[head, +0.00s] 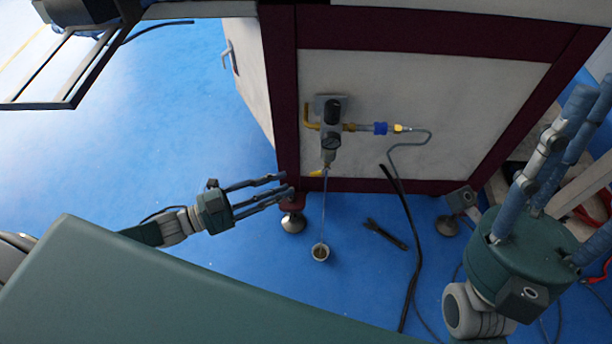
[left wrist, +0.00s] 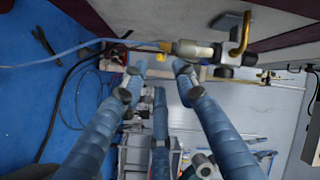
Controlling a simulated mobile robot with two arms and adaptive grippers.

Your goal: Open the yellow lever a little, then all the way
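The small yellow lever (head: 317,173) sits at the bottom of the air filter unit (head: 330,135) on the white machine panel. In the left wrist view the lever (left wrist: 161,57) shows beyond and between my fingertips, at the end of the pale filter bowl (left wrist: 190,49). My left gripper (head: 288,188) is open and empty, left of the lever and apart from it, in front of the machine's corner leg. Its spread fingers (left wrist: 158,80) fill the middle of the wrist view. My right gripper (head: 568,125) is open and empty at the right, fingers pointing up.
A thin tube runs from the filter down to a small cup (head: 320,252) on the blue floor. A black cable (head: 408,260) and a dark tool (head: 384,234) lie right of it. Machine feet (head: 293,222) stand nearby. The floor at left is clear.

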